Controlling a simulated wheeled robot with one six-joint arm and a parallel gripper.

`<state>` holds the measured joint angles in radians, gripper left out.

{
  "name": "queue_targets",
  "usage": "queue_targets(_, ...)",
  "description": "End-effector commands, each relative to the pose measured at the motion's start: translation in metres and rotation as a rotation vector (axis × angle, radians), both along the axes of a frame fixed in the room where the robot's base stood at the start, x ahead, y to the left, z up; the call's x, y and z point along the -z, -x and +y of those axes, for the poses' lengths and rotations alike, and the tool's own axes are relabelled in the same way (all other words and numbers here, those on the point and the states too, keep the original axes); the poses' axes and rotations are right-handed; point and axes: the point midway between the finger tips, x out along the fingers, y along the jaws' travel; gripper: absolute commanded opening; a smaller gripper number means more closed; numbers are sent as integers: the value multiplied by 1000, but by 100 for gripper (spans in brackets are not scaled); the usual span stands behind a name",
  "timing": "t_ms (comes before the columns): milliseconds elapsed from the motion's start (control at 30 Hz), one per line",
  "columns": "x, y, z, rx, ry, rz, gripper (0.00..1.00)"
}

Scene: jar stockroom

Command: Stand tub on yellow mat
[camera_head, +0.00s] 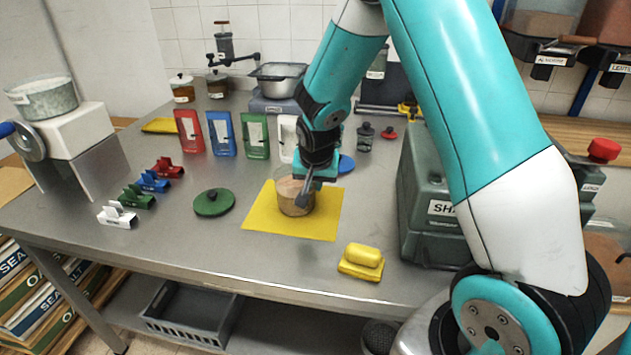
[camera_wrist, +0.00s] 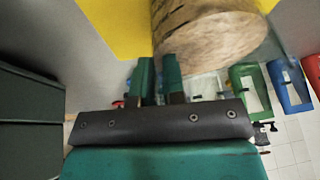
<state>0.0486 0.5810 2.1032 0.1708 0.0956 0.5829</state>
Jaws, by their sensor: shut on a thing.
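The tub (camera_head: 294,199), round with clear walls and brown contents, is over the middle of the yellow mat (camera_head: 262,223). It looks upright, with its base at or very near the mat; I cannot tell whether it touches.
A green lid (camera_head: 213,203) lies left of the mat, and a yellow butter-dish-like block (camera_head: 361,261) lies front right. Red, blue and green panels (camera_head: 222,134) stand behind. A dark green container (camera_head: 430,205) stands at right.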

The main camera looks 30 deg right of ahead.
Motion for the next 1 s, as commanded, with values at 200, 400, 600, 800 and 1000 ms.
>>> queue_targets(200,0,-1,0,0,0,-4,0)
queue_targets(400,2,0,0,1,0,-2,26)
queue_targets(600,2,0,0,1,0,-1,36)
queue_targets(800,-3,0,0,1,0,-2,36)
queue_targets(1000,-34,11,7,0,0,-6,36)
